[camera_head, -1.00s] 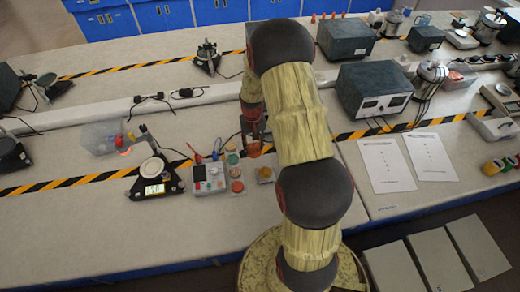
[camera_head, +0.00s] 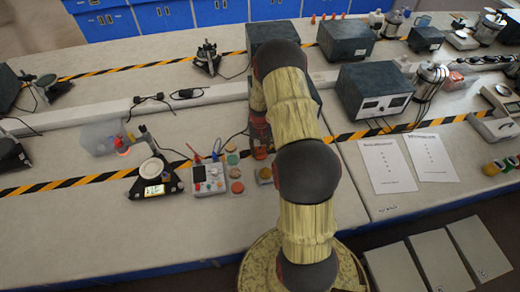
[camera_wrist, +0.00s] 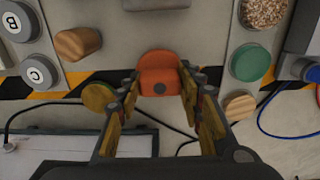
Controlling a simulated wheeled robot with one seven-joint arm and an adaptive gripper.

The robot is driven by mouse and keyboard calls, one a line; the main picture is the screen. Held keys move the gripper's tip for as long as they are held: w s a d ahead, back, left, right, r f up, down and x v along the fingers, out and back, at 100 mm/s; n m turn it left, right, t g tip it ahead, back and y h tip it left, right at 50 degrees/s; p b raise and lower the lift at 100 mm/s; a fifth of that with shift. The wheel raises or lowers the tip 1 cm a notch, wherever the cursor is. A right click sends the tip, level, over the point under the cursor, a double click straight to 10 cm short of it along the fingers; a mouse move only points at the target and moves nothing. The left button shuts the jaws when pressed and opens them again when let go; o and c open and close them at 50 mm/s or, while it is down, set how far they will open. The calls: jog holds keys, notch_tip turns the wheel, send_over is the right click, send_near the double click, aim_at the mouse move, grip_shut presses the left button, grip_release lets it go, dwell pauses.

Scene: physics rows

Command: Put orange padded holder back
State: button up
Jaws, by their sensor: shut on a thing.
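The orange padded holder (camera_wrist: 160,66) shows in the middle of the wrist view, with a rounded back, a seat-like front and a dark round spot. My gripper (camera_wrist: 158,88) has its two fingers closed on the holder's left and right sides. In the head view my gripper (camera_head: 259,133) is over the bench beside the small coloured discs, partly hidden by my own arm. The holder is too hidden there to make out clearly. I cannot tell whether it touches the bench.
Wooden pieces (camera_wrist: 78,43) and a green disc (camera_wrist: 250,62) lie around the holder. Lettered discs (camera_wrist: 39,71) stand on a tray at left. Paper sheets (camera_head: 387,165) lie at right.

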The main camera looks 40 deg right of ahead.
jog(key=shift+f, duration=0.15)
jog(key=o, duration=1.1)
jog(key=shift+o, duration=0.2)
